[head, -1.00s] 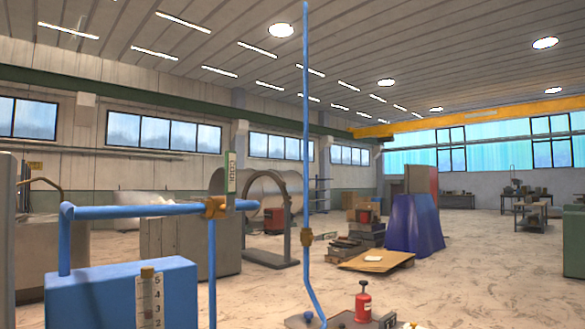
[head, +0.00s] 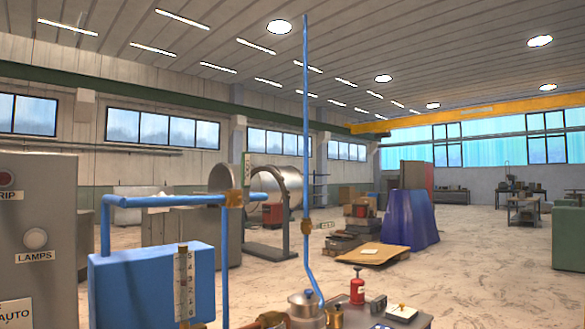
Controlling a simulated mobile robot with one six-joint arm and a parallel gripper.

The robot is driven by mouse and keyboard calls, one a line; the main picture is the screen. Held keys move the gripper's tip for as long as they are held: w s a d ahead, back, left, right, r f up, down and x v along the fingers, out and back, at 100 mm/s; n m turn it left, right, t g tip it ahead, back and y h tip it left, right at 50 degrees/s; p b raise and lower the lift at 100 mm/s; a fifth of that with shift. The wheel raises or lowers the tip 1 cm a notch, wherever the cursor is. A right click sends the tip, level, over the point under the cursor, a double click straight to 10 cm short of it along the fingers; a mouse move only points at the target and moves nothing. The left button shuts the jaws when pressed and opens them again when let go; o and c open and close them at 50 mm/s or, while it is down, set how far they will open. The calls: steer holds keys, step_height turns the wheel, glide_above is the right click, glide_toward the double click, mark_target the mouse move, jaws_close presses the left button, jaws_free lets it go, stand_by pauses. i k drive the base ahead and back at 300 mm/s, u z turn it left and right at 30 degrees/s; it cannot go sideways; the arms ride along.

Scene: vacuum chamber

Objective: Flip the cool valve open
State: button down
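A brass valve (head: 234,198) sits on the horizontal blue pipe (head: 165,201), right of the blue tank (head: 150,285). A narrow upright tag (head: 246,169) with a green edge stands just above it; its lettering is too small to read surely. A second brass valve (head: 306,227) sits on the tall blue pipe (head: 305,120), with a small sideways tag (head: 325,225) at its right. I cannot tell which of the two is the cool valve, or how its handle is set. My gripper is not in view.
A grey control panel (head: 45,235) with lamps and labels stands close at the left. A sight gauge (head: 184,285) is on the tank's front. A metal pot (head: 304,303) and a red bottle (head: 357,288) stand low at the front. Open floor (head: 480,270) lies to the right.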

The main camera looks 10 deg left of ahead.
mark_target(246, 156)
steer(key=u, duration=0.1)
steer(key=i, duration=0.95)
steer(key=z, duration=0.05)
